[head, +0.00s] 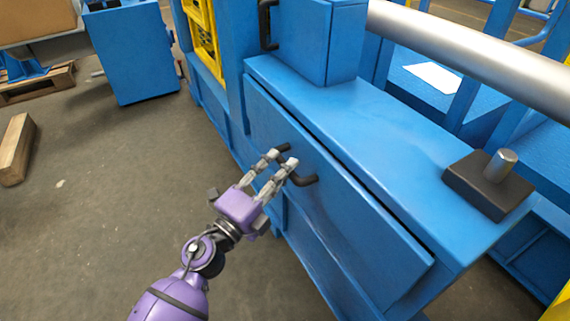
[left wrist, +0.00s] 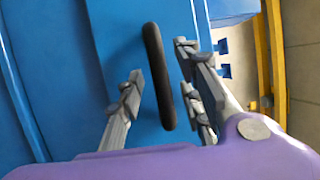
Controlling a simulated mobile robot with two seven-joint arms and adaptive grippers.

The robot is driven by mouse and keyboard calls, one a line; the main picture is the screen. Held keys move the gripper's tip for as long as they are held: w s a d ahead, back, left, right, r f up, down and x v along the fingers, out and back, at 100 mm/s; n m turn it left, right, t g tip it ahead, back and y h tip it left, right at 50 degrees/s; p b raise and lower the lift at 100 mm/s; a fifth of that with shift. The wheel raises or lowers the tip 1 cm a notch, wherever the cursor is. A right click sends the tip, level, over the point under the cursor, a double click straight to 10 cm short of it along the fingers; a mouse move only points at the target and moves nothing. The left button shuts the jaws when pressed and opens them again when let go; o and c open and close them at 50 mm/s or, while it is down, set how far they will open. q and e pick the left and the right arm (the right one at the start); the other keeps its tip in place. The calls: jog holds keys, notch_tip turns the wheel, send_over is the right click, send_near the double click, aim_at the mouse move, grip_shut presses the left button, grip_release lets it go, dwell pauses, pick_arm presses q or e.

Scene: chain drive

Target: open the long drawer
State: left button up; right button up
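The long drawer (head: 352,222) is a blue front panel along the side of the blue machine, and it looks closed or nearly so. Its black bar handle (head: 304,181) sticks out of the front. My left gripper (head: 281,159) is at the handle, its fingers pointing at the drawer front. In the left wrist view the handle (left wrist: 158,75) runs between the two open fingers, with a gap visible on the left side. Whether the right finger touches it I cannot tell. The middle of the handle is partly hidden by the fingers in the head view. My right gripper is in neither view.
A dark block with a metal peg (head: 490,181) sits on the machine's top. A blue box (head: 318,45) with a black handle stands at the back. A wooden beam (head: 17,149) lies on the floor at left. The floor before the drawer is clear.

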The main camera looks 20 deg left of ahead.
pick_arm(q)
jog(key=shift+x, duration=1.05)
jog(key=shift+c, duration=0.2)
grip_shut()
